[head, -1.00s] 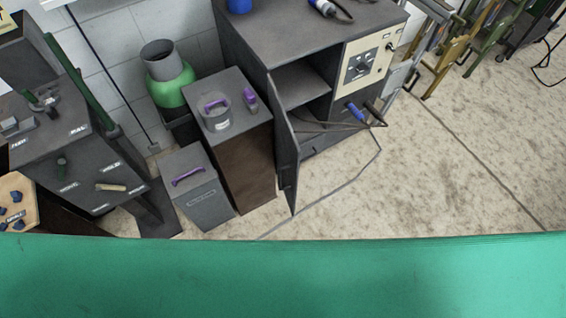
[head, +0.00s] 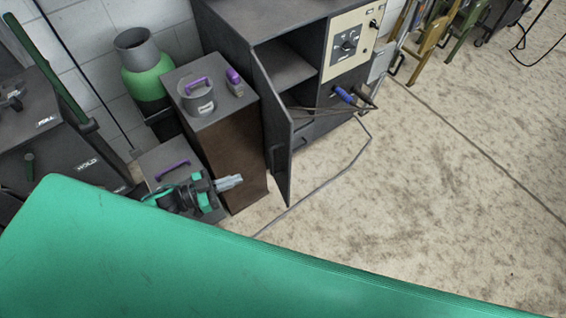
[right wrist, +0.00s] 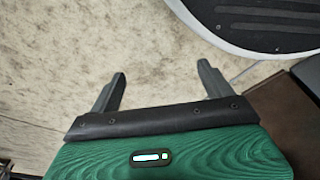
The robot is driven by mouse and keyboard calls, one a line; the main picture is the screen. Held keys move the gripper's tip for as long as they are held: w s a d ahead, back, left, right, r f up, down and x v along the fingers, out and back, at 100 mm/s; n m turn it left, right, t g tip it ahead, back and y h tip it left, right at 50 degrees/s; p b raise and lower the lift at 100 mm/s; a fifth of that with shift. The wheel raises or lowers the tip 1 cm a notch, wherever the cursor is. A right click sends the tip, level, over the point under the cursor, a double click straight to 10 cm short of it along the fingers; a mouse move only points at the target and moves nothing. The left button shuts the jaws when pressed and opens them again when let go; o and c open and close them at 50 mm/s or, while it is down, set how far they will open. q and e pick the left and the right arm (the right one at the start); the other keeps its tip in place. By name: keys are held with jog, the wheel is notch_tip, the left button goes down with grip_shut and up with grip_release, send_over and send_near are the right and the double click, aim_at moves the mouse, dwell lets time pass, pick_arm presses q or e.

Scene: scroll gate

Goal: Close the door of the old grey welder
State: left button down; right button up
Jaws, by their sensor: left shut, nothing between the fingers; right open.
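The old grey welder (head: 345,75) stands at the top centre of the head view, with a cream control panel. Its door (head: 277,135) is swung open on the left side and juts toward me, baring a dark compartment with a shelf. My left gripper (head: 232,182) is shut and empty, in front of the brown-sided cabinet and to the left of the door, apart from it in the picture. My right gripper (right wrist: 112,92) shows only in the right wrist view, open and empty over bare floor.
A brown-sided cabinet (head: 235,150) and a low grey box with a purple handle (head: 172,168) stand left of the door. A green gas bottle (head: 146,80) is behind. A cable lies on the floor by the door. Floor to the right (head: 440,200) is clear.

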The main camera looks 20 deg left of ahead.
aim_at(288, 161)
pick_arm(q)
jog(key=p+x, duration=0.1)
jog(key=x, duration=1.1)
jog(key=shift+w+d+r, duration=0.1)
jog(key=shift+w+d, duration=0.15)
jog(key=shift+d, duration=0.05)
jog(key=shift+w+d, duration=0.35)
jog(key=shift+d, duration=0.15)
pick_arm(e)
jog(key=shift+s+d+f, duration=0.25)
jog(key=shift+s+f, duration=0.4)
jog(key=shift+f, duration=0.15)
jog(key=shift+s+d+f, duration=0.25)
jog(key=shift+s+f, duration=0.35)
jog(key=shift+f, duration=0.15)
